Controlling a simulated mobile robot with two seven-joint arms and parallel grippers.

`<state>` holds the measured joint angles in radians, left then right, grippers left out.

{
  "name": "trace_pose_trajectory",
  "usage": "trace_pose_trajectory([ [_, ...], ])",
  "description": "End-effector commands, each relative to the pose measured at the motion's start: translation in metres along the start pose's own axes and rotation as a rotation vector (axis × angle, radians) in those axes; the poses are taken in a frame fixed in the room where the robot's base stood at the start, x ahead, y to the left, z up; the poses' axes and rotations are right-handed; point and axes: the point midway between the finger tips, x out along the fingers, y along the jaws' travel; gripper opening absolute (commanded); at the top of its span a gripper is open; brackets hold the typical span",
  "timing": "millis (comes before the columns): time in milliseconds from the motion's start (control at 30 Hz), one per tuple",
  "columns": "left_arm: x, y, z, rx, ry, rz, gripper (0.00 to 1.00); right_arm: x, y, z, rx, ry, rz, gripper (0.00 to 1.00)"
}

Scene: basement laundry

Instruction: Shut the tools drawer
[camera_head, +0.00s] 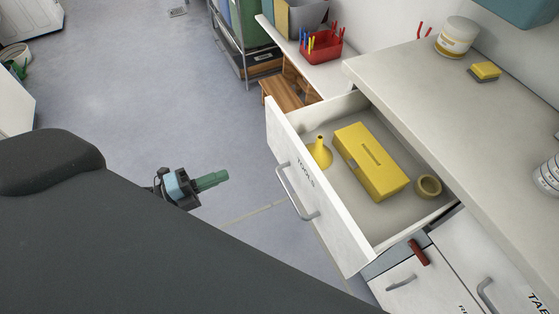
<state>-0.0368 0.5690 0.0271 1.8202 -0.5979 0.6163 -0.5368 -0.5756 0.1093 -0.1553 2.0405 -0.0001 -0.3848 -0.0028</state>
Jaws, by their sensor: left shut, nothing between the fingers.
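The tools drawer (331,212) is pulled out from under the counter, its white front marked "TOOLS" with a grey bar handle (296,192). Inside lie a yellow toolbox (372,166), a yellow funnel (320,153) and a roll of tape (428,186). My left gripper (212,180), with dark green fingers, is shut and empty. It is left of the drawer front in the picture, apart from the handle. My right gripper is not in view.
The counter (440,95) bears a white tub (457,37) and a yellow sponge (486,71). A red-handled item (418,252) is at the drawer's near right corner. A wooden stool (281,92) stands beyond the drawer.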

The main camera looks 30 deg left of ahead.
Motion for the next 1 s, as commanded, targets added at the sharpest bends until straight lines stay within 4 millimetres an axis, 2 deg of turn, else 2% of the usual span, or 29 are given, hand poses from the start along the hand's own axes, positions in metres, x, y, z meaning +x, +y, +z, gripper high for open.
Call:
trace_pose_trajectory([
  [267, 0.010, -0.002, 0.000, -0.001, 0.000, -0.004, 0.00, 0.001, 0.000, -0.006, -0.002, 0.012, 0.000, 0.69],
  [367, 0.023, -0.002, 0.000, -0.002, 0.000, -0.005, 0.00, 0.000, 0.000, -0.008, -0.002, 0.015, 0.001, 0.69],
  [800, 0.104, -0.003, 0.001, -0.002, -0.001, -0.005, 0.00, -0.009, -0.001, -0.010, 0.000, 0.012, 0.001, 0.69],
  [1000, 0.130, -0.002, 0.000, -0.004, -0.002, -0.003, 0.00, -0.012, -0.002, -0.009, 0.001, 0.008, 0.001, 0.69],
])
